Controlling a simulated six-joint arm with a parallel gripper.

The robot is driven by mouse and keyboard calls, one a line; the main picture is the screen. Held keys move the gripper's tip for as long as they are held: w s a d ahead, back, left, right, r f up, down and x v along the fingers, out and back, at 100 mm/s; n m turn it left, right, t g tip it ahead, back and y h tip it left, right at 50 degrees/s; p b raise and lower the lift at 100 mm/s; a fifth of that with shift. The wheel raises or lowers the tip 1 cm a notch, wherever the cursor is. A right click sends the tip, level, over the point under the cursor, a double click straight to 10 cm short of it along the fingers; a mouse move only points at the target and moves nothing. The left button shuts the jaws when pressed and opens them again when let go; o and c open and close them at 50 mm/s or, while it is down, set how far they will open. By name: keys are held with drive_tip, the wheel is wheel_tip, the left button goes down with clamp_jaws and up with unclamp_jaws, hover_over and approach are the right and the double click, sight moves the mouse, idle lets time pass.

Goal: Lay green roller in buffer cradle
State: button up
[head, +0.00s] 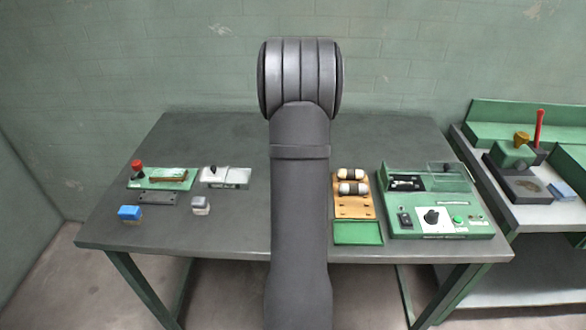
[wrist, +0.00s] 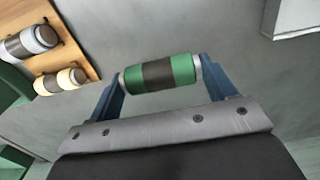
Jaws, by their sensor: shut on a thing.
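The green roller (wrist: 185,70) has green ends, a dark middle band and pale end caps. It shows in the wrist view, held at its two ends between the blue fingers of my gripper (wrist: 160,75). The gripper is shut on it, and the roller is above the grey table. In the head view my arm hides the gripper and the green roller. A wooden rack (head: 354,205) right of my arm holds two other rollers, one cream and dark (head: 350,174), one grey and dark (head: 353,188). I cannot tell which thing is the buffer cradle.
A green tray (head: 358,232) lies in front of the rack. A green machine (head: 437,205) with knobs stands to the right. On the left are a green fixture (head: 160,178), a white device (head: 225,177), a blue block (head: 130,213) and a grey block (head: 201,205). The table's back (head: 385,135) is clear.

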drive_tip(key=shift+w+a+f, duration=0.3)
drive_tip(key=shift+a+f, duration=0.1)
drive_tip(key=shift+a, duration=0.1)
drive_tip(key=shift+f, duration=1.95)
drive_tip(key=shift+f, duration=0.15)
drive_tip(key=o, duration=1.1)
drive_tip(key=shift+c, duration=0.2)
wheel_tip(320, 180, up, 12)
drive_tip(key=shift+r, duration=0.15)
drive_tip(key=c, duration=0.9)
